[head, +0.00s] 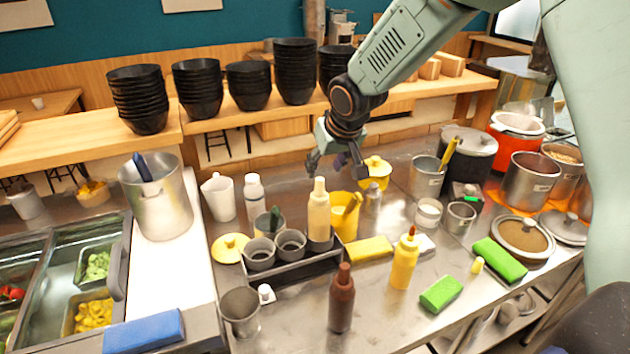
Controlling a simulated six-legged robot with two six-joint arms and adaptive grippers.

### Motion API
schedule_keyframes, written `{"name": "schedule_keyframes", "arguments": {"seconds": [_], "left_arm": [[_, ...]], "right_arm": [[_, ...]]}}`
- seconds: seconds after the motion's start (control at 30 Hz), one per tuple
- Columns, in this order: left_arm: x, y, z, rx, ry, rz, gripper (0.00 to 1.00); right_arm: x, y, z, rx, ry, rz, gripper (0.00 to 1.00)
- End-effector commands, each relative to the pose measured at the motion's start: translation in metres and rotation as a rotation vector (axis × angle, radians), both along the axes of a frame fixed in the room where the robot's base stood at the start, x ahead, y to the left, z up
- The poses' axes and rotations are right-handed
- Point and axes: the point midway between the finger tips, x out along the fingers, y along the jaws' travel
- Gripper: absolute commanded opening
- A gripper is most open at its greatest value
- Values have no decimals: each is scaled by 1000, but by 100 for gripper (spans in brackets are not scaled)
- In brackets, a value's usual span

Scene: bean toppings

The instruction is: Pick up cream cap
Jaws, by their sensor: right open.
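My right gripper (336,165) hangs open and empty over the back of the steel counter, its fingers pointing down. Below it stands a cream bottle (319,215) with a cream top, in a black caddy (295,270). A small pale cap-like piece (266,293) lies on the counter in front of the caddy. Another small, pale yellow cap-like piece (478,265) stands by the green sponges at the right. I cannot tell for certain which is the cream cap. The gripper touches none of these. My left gripper is not in view.
A yellow pitcher (345,217), a yellow-lidded pot (376,172) and a white bottle (254,196) crowd the area near the gripper. A red-brown bottle (342,300) and a yellow bottle (404,262) stand in front. Stacked black bowls (295,70) line the back shelf.

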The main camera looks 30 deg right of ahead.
Motion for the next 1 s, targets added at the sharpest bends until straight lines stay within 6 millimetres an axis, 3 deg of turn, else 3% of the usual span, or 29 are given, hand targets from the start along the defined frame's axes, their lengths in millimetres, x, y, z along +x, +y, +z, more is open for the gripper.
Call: {"name": "schedule_keyframes", "arguments": {"seconds": [0.47,0.73,1.0], "left_arm": [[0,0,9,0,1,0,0],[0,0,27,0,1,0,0],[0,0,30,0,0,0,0]], "right_arm": [[7,-1,-24,0,3,1,49],[25,-5,-46,-1,4,-1,49],[38,-5,-65,0,1,1,49]]}}
